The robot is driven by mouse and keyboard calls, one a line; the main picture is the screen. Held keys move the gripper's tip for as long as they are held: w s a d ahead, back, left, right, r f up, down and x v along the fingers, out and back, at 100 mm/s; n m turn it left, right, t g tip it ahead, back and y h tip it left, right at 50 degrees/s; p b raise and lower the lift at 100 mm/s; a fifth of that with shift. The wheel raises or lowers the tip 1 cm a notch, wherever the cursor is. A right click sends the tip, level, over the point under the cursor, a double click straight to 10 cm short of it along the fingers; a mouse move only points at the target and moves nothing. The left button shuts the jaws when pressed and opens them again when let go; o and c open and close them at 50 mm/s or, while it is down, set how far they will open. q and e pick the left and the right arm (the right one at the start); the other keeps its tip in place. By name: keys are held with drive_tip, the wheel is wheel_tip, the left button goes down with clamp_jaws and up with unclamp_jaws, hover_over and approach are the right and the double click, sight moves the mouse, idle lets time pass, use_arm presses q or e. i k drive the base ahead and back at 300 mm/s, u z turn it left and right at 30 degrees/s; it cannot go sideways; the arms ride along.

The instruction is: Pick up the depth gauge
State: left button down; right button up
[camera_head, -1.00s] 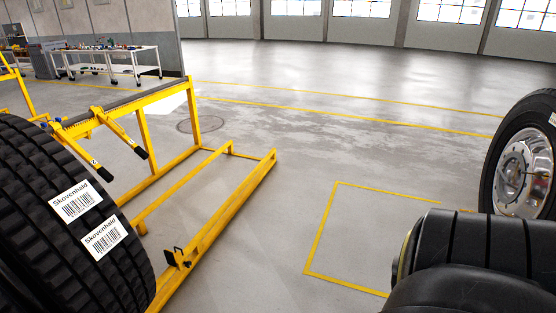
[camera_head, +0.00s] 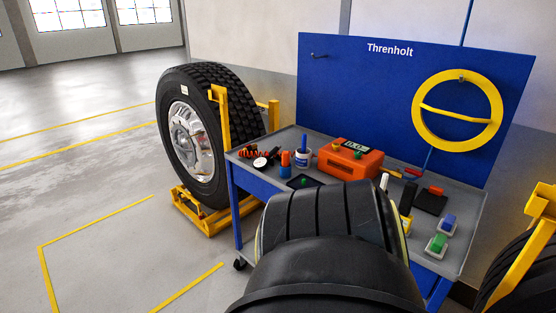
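A grey-topped workbench (camera_head: 468,219) with a blue frame stands in the middle right of the head view, with small tools on it. I cannot tell for sure which one is the depth gauge. A round white dial with a red coil (camera_head: 260,162) lies at the left end. A black pad with a small green piece (camera_head: 304,182) lies near the front edge. A blue piece (camera_head: 448,222) and a green piece (camera_head: 437,243) sit in pale holders at the right. A large dark rounded shape hides part of the bench's front. Neither gripper is in view.
An orange case (camera_head: 343,160) and a blue-white cup (camera_head: 303,158) stand on the bench. A blue board (camera_head: 345,80) with a yellow ring (camera_head: 424,128) rises behind. A wheel (camera_head: 183,140) stands left in a yellow stand; another tyre (camera_head: 512,270) is at right. Floor at left is clear.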

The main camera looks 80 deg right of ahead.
sight(409, 193)
drive_tip(key=z, duration=4)
drive_tip(key=k, duration=0.55)
drive_tip(key=z, duration=1)
drive_tip(key=i, duration=0.8)
drive_tip(key=u, duration=0.35)
